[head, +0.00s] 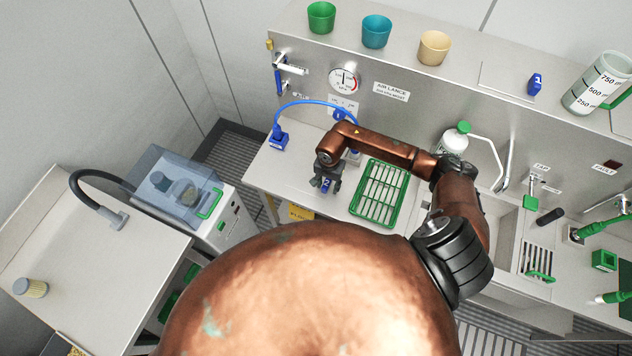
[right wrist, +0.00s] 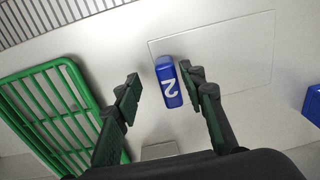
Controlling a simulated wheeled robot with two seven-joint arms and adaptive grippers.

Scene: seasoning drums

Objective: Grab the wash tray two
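A blue handle (right wrist: 169,83) with a white 2 stands on the pale metal surface in the right wrist view. A thin rectangular outline (right wrist: 240,54) beside it looks like a flat panel or tray; I cannot tell whether they are joined. My right gripper (right wrist: 160,87) is open, with its two dark green fingers on either side of the handle. The right finger is very near it; contact is unclear. In the head view, my right gripper (head: 325,186) points down over the bench, and the handle shows partly between the fingers. My left gripper is not in view.
A green slatted rack (head: 379,192) lies just right of my right gripper. A blue hose (head: 315,103) curves behind it to a blue fitting (head: 279,141). A white bottle (head: 455,140) stands at the back by the sink. The bench's front edge is close.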

